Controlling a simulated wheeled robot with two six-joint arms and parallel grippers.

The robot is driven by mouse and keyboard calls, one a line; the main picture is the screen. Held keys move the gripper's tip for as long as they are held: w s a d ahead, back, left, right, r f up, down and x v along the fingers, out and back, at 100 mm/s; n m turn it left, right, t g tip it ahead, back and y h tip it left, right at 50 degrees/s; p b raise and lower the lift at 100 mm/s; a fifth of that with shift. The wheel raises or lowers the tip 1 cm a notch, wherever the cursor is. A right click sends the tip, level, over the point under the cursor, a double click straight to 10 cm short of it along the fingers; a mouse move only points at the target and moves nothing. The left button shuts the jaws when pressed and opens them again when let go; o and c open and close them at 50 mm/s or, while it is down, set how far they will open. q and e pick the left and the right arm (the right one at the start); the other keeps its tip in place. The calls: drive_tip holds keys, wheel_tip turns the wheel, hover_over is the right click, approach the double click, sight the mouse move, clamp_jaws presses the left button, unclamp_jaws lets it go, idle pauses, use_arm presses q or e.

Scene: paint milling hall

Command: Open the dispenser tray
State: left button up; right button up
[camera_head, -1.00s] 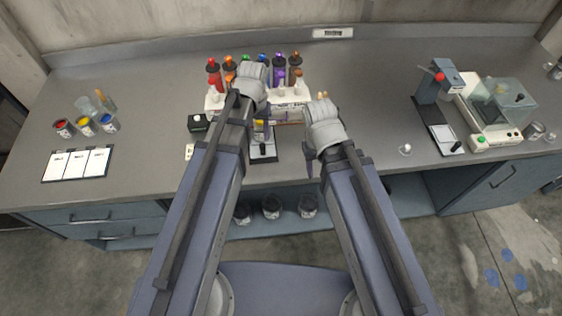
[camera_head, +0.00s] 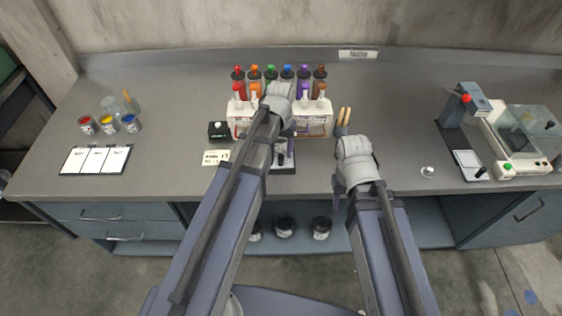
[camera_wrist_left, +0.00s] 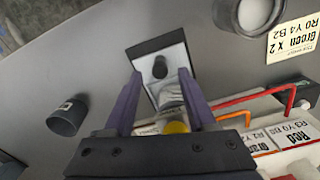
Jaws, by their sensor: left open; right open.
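The dispenser (camera_head: 316,122) is a white rack with coloured bottles on the bench. Its tray (camera_head: 284,167) is a flat grey plate with a dark border and a black knob, low at the front. My left gripper (camera_head: 281,128) is in front of the dispenser and above the tray; its arm hides part of both. In the left wrist view, the gripper (camera_wrist_left: 160,76) is open, with the tray's black knob (camera_wrist_left: 160,67) showing between its fingertips. No grip on the knob shows. My right gripper (camera_head: 338,187) is open and empty near the bench's front edge, right of the tray.
Paint cups (camera_head: 109,124) and white sheets (camera_head: 96,159) are farther left. A press-like device (camera_head: 461,105) and a clear-lidded machine (camera_head: 522,130) stand right. Bench between is mostly clear.

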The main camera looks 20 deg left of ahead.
sight(281, 155)
use_arm(q)
wheel_tip(281, 155, down, 4)
drive_tip(key=b, duration=0.2)
drive_tip(key=shift+r+b, duration=0.1)
drive_tip(key=shift+b, duration=0.3)
clamp_jaws()
idle(1.0)
